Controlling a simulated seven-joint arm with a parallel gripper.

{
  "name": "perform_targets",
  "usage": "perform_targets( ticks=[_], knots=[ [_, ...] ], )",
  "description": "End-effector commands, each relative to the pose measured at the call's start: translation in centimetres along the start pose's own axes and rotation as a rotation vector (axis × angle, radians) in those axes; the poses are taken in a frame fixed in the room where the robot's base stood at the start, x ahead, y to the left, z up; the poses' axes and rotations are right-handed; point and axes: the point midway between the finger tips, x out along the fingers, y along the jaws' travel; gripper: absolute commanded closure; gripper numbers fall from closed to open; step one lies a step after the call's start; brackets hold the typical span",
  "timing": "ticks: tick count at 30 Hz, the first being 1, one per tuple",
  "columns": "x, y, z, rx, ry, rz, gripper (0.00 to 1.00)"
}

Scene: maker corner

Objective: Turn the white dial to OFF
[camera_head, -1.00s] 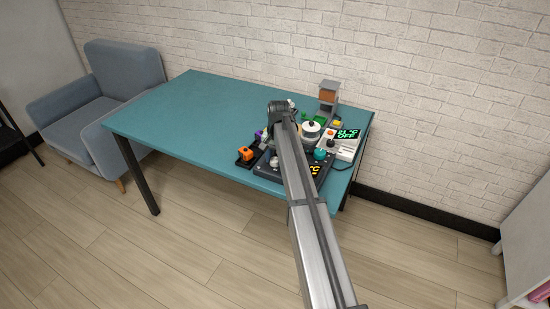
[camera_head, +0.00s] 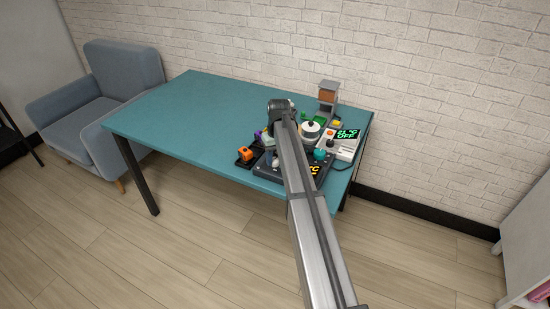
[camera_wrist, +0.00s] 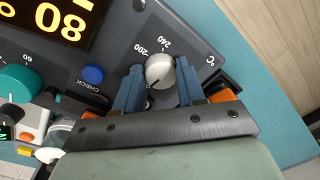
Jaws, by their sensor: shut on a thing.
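The white dial (camera_wrist: 160,70) sits on a dark panel (camera_wrist: 112,52) in the wrist view. Printed marks 200 and 240 lie beside it, and a dark pointer line on it faces the lower left of the picture. My gripper (camera_wrist: 160,78) has its two blue-grey fingers on either side of the dial, shut on it. No OFF mark shows clearly around the dial; the fingers hide part of its surround. In the head view my arm covers the gripper and much of the dark panel (camera_head: 317,170).
On the panel are a blue CHECK button (camera_wrist: 92,74), a teal dial (camera_wrist: 18,84) and an orange-lit display (camera_wrist: 62,22) reading 80 in part. A white device (camera_head: 345,148) with a green display reading OFF stands to the right. The teal table's (camera_head: 190,120) left side is clear.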

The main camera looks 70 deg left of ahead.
Motion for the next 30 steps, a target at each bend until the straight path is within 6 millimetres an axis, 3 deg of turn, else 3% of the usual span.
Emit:
perform_targets(
  ticks=[10,26,27,30],
  knots=[
    [-0.03,0.03,-0.08,-0.132,-0.007,0.0,0.91],
    [-0.03,0.02,-0.06,-0.154,-0.009,0.0,0.91],
    [-0.03,0.03,-0.06,-0.154,-0.009,0.0,0.58],
    [-0.02,0.03,-0.06,-0.154,-0.009,0.0,0.49]
  ],
)
